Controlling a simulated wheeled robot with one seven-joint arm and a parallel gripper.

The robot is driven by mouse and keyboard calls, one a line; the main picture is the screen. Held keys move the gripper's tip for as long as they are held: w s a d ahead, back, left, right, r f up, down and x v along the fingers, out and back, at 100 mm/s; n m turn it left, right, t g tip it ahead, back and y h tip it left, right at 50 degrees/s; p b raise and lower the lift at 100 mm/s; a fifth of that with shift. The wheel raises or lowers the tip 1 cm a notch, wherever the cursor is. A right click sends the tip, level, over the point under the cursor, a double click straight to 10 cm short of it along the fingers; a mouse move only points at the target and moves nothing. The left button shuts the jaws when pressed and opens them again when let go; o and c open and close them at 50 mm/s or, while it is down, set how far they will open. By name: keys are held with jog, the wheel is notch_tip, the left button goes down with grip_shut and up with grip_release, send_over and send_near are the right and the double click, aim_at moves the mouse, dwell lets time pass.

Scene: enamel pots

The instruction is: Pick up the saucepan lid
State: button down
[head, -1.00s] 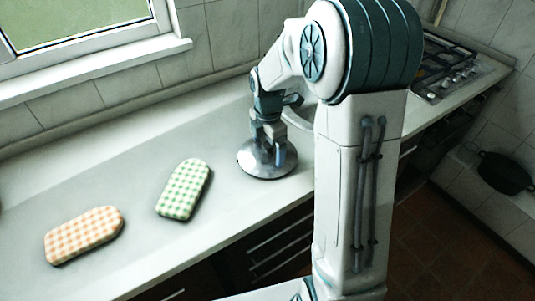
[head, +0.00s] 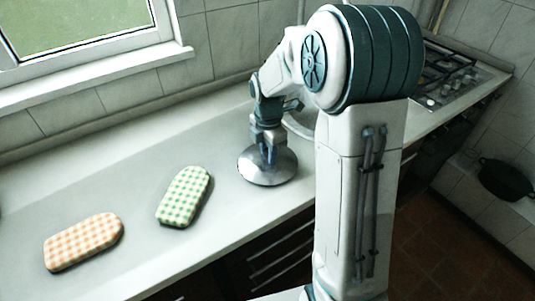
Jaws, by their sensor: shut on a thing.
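The saucepan lid (head: 262,172) is a round, shiny metal disc over the grey counter, left of my arm's column in the head view. My gripper (head: 268,151) points down at the lid's middle and is shut on it, at the top where a knob would be. The fingers hide the knob itself. I cannot tell clearly whether the lid's rim touches the counter or hangs slightly above it.
A green checked mitt (head: 184,197) and an orange checked mitt (head: 84,242) lie on the counter (head: 130,190) to the left. A sink or bowl (head: 302,119) is partly hidden behind my arm. A gas hob (head: 447,78) is at the right. A dark pot (head: 505,180) sits low at far right.

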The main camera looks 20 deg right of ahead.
jog(key=shift+s+r, duration=0.1)
jog(key=shift+s, duration=0.05)
notch_tip(320, 180, up, 3)
jog(key=shift+d+r, duration=0.1)
jog(key=s+d+r, duration=0.6)
jog(key=d+r, duration=0.1)
jog(key=d, duration=0.3)
